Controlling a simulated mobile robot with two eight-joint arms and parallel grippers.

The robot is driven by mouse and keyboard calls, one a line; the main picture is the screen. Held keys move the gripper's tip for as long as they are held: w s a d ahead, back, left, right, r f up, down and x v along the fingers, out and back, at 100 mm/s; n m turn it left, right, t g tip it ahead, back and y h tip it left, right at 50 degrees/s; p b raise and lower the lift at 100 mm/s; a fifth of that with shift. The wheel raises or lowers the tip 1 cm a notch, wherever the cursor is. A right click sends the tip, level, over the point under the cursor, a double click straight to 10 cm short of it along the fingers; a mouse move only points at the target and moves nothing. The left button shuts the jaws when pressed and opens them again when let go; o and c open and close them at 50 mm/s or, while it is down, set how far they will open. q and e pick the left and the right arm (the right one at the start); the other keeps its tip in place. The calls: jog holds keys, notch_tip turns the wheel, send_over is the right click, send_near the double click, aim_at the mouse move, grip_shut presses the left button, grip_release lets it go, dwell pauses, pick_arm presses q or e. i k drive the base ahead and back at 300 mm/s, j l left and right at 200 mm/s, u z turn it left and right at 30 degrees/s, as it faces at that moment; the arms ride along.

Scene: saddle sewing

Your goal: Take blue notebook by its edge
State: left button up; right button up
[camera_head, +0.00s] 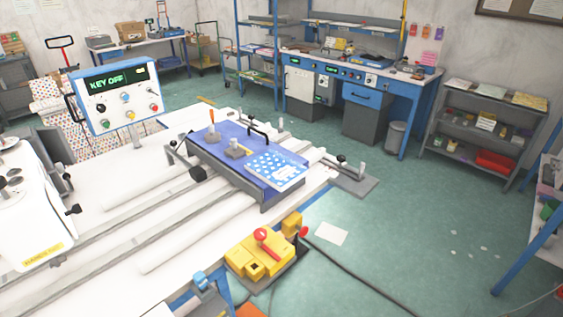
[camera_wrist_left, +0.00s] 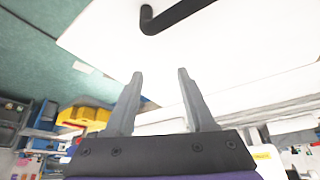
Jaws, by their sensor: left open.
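The blue notebook (camera_head: 275,171), with a pale dotted cover, lies on the front right part of a blue-topped plate (camera_head: 222,155) on the white machine table. Part of it reaches near the plate's right edge. My left gripper (camera_wrist_left: 160,75) shows only in the left wrist view. Its two grey fingers are apart with nothing between them, and a white surface fills the view beyond them. I do not make out the notebook in that view, so the gripper's distance from it cannot be told. My right gripper is in neither view.
On the plate stand a wooden-looking knob block (camera_head: 237,148) and a black handle (camera_head: 258,132), both behind the notebook. A yellow box with a red knob (camera_head: 262,252) stands at the table's front right. A control panel (camera_head: 117,97) rises at left. Green floor lies open to the right.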

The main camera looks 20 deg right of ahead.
aim_at(279, 171)
jog(key=i+l+u, duration=0.1)
jog(key=l, duration=0.35)
jog(key=i+l, duration=0.2)
jog(key=l, duration=0.3)
jog(key=i+l+u, duration=0.15)
jog(key=l, duration=0.3)
jog(key=i+l+u, duration=0.1)
jog(key=l, duration=0.4)
